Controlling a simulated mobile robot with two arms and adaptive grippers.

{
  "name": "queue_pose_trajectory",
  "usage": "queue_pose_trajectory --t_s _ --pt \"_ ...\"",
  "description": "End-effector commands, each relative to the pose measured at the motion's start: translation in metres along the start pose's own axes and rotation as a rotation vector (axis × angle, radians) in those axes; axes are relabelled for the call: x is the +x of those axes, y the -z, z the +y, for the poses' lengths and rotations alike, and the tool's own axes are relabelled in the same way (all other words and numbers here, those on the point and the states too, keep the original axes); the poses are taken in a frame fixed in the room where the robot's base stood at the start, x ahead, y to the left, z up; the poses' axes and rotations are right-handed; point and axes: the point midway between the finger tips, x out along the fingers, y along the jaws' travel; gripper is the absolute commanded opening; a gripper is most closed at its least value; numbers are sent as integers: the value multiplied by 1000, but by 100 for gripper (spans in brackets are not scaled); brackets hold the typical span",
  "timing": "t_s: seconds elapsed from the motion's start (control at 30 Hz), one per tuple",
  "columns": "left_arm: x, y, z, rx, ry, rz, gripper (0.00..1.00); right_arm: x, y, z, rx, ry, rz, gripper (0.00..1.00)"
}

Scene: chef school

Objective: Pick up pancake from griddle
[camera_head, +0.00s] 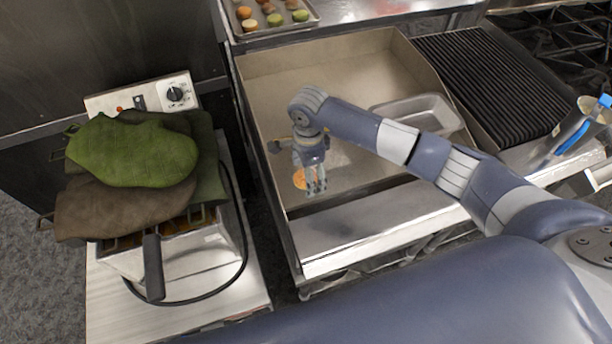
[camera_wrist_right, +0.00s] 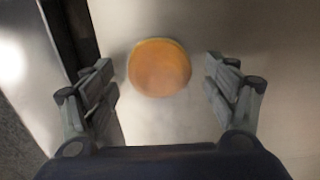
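An orange-brown round pancake (camera_head: 299,179) lies on the flat griddle (camera_head: 262,92), near its front left corner. My right gripper (camera_head: 316,190) is over it and hides part of it in the head view. In the right wrist view the pancake (camera_wrist_right: 159,67) lies between and slightly beyond the two fingers of my right gripper (camera_wrist_right: 163,88). The fingers are spread wide, with gaps on both sides of the pancake, and hold nothing. My left gripper is not in view.
A metal pan (camera_head: 425,112) sits on the griddle's right side. A ribbed grill (camera_head: 490,85) is right of it. A fryer (camera_head: 185,255) with green and brown mitts (camera_head: 130,152) stands left. A tray (camera_head: 249,35) of small round pastries is at the back.

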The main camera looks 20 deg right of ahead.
Motion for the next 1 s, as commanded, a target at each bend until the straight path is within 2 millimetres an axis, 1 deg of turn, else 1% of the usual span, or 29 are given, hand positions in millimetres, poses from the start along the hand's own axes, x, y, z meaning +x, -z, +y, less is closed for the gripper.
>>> queue_pose_trajectory --t_s 0.03,0.07,0.1,0.17,0.27,0.3,0.53,0.63,0.77,0.87,0.9,1.0 --pt "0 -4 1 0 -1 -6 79 0 0 0 0 0 0 64" --pt "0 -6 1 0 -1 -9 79 0 0 0 0 0 0 57" --pt "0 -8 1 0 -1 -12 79 0 0 0 0 0 0 48" --pt "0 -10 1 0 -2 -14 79 0 0 0 0 0 0 34" --pt "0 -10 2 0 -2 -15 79 0 0 0 0 0 0 34" --pt "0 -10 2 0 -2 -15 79 0 0 0 0 0 0 30" --pt "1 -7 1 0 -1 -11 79 -1 0 0 0 1 0 30" --pt "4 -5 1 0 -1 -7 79 -5 0 -1 0 2 0 30" --pt "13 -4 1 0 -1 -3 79 -16 0 -1 -1 5 0 30" --pt "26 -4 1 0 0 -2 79 -34 1 -3 -1 9 1 30" --pt "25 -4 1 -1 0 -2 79 -33 0 8 -4 1 1 30" --pt "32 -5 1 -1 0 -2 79 -34 -2 29 -5 0 1 30"
